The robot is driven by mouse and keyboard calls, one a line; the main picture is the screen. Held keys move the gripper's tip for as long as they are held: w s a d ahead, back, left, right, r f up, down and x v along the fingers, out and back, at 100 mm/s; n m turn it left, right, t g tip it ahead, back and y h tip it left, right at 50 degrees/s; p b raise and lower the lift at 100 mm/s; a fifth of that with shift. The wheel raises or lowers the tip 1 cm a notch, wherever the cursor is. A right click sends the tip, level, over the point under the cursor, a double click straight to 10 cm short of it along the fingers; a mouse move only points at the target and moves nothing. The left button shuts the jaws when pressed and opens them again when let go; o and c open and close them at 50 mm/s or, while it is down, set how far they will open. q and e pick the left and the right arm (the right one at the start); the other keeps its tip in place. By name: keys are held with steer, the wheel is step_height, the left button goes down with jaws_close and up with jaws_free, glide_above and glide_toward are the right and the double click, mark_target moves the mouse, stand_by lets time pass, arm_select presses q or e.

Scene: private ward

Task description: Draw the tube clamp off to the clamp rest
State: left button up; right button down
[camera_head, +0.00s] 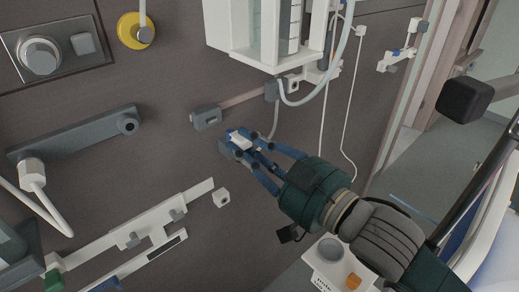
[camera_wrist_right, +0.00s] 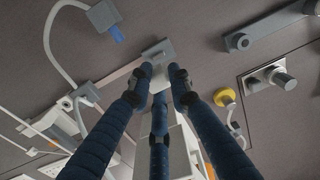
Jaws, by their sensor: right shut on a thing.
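My right gripper (camera_head: 238,141) reaches in from the lower right and is at the wall. Its blue fingers are closed around a small white piece with a blue edge (camera_head: 240,138), which I take to be the tube clamp. The fingers cover most of it. A grey plate shows just behind the fingertips. In the right wrist view the gripper (camera_wrist_right: 165,82) has its fingertips converging in front of a grey wall plate (camera_wrist_right: 154,50); the held piece is mostly hidden there. I cannot tell which wall fitting is the clamp rest. My left gripper is not in view.
A grey block (camera_head: 207,118) ends a wall rail just above the gripper. A white cabinet (camera_head: 240,30) with a hanging tube (camera_head: 345,50) is above. A small white fitting (camera_head: 221,197) is below left. A grey bar (camera_head: 75,135) and a white rail (camera_head: 130,238) are further left.

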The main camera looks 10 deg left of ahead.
steer(key=shift+s+d+r, duration=0.15)
steer(key=shift+s+r, duration=0.05)
steer(key=shift+s, duration=0.25)
steer(key=shift+w, duration=0.1)
steer(key=shift+w+p, duration=0.15)
steer(key=shift+p, duration=0.25)
steer(key=x, duration=0.3)
steer(key=shift+p, duration=0.35)
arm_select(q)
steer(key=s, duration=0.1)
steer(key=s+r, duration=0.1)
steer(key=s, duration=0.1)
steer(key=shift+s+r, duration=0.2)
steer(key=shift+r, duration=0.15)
arm_select(e)
steer(key=x, duration=0.2)
steer(key=shift+w+a+f, duration=0.1)
steer(key=shift+w+a, duration=0.1)
steer(key=shift+a, duration=0.05)
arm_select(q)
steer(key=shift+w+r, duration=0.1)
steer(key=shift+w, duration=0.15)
arm_select(e)
steer(key=shift+w+a, duration=0.1)
steer(key=shift+a, duration=0.05)
